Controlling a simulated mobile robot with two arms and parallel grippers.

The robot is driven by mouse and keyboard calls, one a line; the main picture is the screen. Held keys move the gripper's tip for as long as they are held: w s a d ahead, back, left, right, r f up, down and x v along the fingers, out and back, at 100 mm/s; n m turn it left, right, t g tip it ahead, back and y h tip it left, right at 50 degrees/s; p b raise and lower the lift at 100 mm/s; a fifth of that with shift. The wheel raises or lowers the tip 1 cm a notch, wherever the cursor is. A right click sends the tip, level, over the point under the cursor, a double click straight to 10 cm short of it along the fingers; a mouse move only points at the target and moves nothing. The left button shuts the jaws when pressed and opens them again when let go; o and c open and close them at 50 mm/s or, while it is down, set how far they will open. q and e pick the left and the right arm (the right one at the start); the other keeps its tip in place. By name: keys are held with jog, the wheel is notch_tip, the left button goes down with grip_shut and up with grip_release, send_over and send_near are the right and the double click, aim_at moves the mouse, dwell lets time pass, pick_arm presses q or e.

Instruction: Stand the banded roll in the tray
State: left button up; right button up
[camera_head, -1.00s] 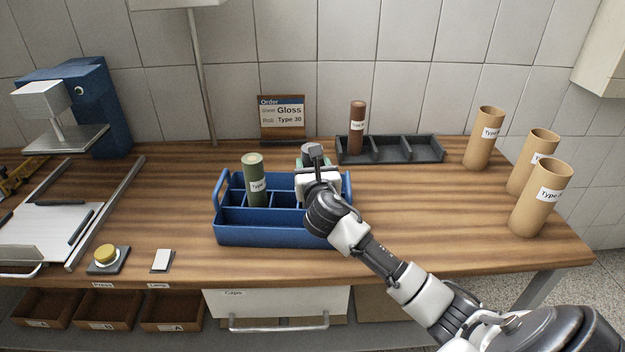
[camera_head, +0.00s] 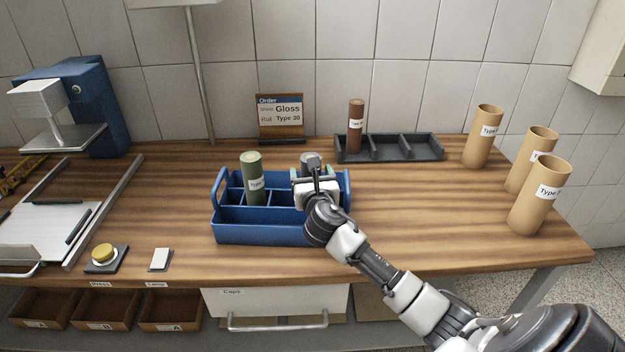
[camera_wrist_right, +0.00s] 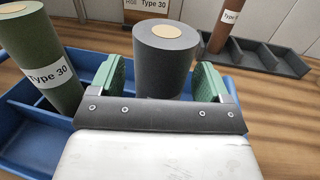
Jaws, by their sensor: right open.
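A dark grey roll (camera_wrist_right: 165,65) with a pale core stands upright between my right gripper's green finger pads in the right wrist view; no label shows on its visible side. In the head view its top (camera_head: 311,159) shows at the right part of the blue tray (camera_head: 262,236), its lower part hidden by my gripper. My right gripper (camera_head: 315,178) is open around this roll. A green roll (camera_head: 253,180) labelled Type 30 stands slightly tilted in a left compartment of the blue tray. My left gripper is not in view.
A brown roll (camera_head: 356,128) stands in a dark divided rack (camera_head: 424,155) behind. Several cardboard tubes (camera_head: 540,195) stand at the right. A press (camera_head: 90,110) and yellow button (camera_head: 104,252) are at left. The bench right of the blue tray is clear.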

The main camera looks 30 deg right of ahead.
jog(key=v, duration=1.2)
